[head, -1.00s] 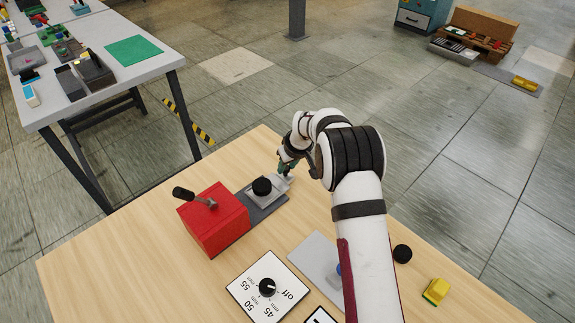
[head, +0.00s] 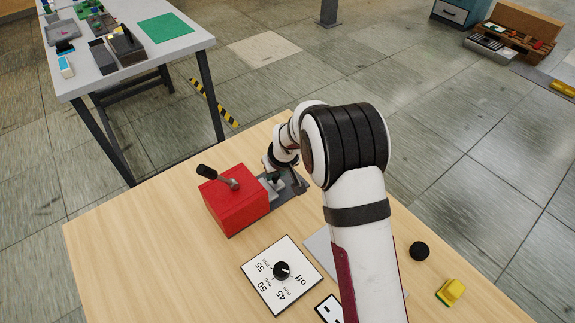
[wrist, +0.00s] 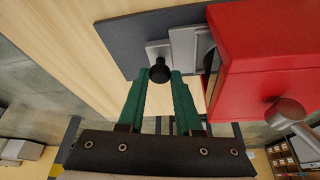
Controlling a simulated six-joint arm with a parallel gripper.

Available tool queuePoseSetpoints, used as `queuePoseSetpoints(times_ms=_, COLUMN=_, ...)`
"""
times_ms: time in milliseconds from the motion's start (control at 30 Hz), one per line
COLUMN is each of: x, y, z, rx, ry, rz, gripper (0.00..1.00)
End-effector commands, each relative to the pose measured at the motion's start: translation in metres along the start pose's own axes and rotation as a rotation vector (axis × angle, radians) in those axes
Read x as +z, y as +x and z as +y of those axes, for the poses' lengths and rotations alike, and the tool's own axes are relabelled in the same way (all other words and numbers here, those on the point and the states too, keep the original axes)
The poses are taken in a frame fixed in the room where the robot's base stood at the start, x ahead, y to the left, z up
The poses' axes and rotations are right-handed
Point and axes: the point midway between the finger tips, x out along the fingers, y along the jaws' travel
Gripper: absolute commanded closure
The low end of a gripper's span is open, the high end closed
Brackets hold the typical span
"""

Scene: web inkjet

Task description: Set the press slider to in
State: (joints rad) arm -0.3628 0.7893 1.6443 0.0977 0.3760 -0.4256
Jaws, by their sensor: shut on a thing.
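The red press (head: 235,210) stands on the wooden table with a dark lever on top. It also shows at the right of the wrist view (wrist: 265,55). The metal slider plate (wrist: 186,45) lies on the grey base (wrist: 125,42) and reaches up to the press's side. A dark round piece (wrist: 209,58) on the plate is partly hidden at the press's edge. My gripper (wrist: 160,77) has its green fingers shut on the slider's small black knob (wrist: 159,70), close to the press. In the head view my arm partly covers the slider.
A white dial card (head: 281,274) with a black knob lies in front of the press. A black disc (head: 419,251) and a yellow block (head: 450,292) lie to the right. A grey sheet (head: 320,243) is partly behind my arm. The table's left part is clear.

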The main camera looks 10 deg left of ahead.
Motion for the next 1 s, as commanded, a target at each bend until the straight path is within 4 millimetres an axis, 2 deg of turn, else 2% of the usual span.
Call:
queuePoseSetpoints(times_ms=233, x=0.0, y=0.0, z=0.0, rx=0.0, ry=-0.001, rz=-0.001, gripper=1.0)
queuePoseSetpoints(times_ms=267, x=0.0, y=0.0, z=0.0, rx=0.0, ry=0.0, rz=-0.001, gripper=0.65)
queuePoseSetpoints(times_ms=400, x=0.0, y=0.0, z=0.0, rx=0.0, ry=0.0, rz=-0.001, gripper=0.39)
queuePoseSetpoints(times_ms=433, x=0.0, y=0.0, z=0.0, rx=0.0, ry=0.0, rz=-0.001, gripper=0.36)
queuePoseSetpoints(times_ms=767, x=0.0, y=-0.005, z=0.0, rx=0.0, ry=0.0, rz=0.0, gripper=0.36)
queuePoseSetpoints(times_ms=867, x=-0.001, y=-0.023, z=0.0, rx=0.001, ry=0.0, rz=0.004, gripper=0.36)
queuePoseSetpoints(times_ms=1000, x=-0.002, y=-0.067, z=0.001, rx=0.001, ry=0.0, rz=0.006, gripper=0.36)
